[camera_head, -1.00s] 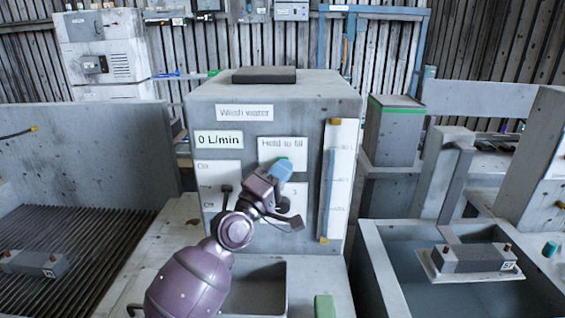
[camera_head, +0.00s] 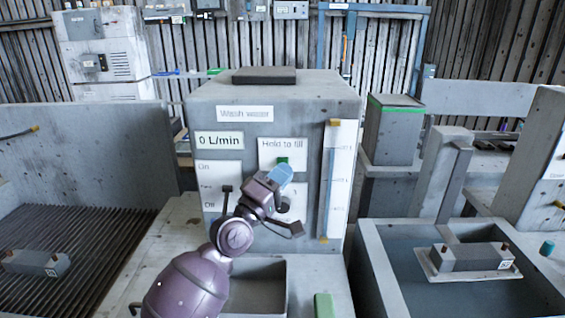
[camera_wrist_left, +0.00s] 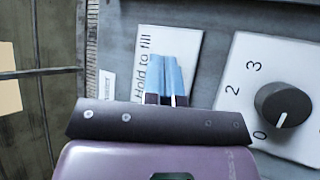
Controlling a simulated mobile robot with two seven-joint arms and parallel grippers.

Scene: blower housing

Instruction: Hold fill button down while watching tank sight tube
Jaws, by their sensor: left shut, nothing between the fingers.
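The wash water tank (camera_head: 230,98) stands in the middle of the head view. Its green fill button (camera_head: 283,161) sits on the white "Hold to fill" label (camera_head: 270,146). My left gripper (camera_head: 281,174) is shut and empty, its blue fingertips just below the green button; whether they touch it I cannot tell. In the left wrist view the shut fingers (camera_wrist_left: 166,75) lie over the label (camera_wrist_left: 145,75) and the button is hidden. The sight tube (camera_head: 330,185), with orange end fittings and a blue column, is unobstructed on the right. The flow display (camera_head: 219,140) reads 0 L/min.
A black dial (camera_wrist_left: 283,104) with numbers is right of the fingers in the wrist view. An On/Off lever (camera_head: 227,190) is left of my gripper. A basin (camera_head: 375,270) holding a grey block (camera_head: 470,258) stands right, and a ribbed tray (camera_head: 70,240) left.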

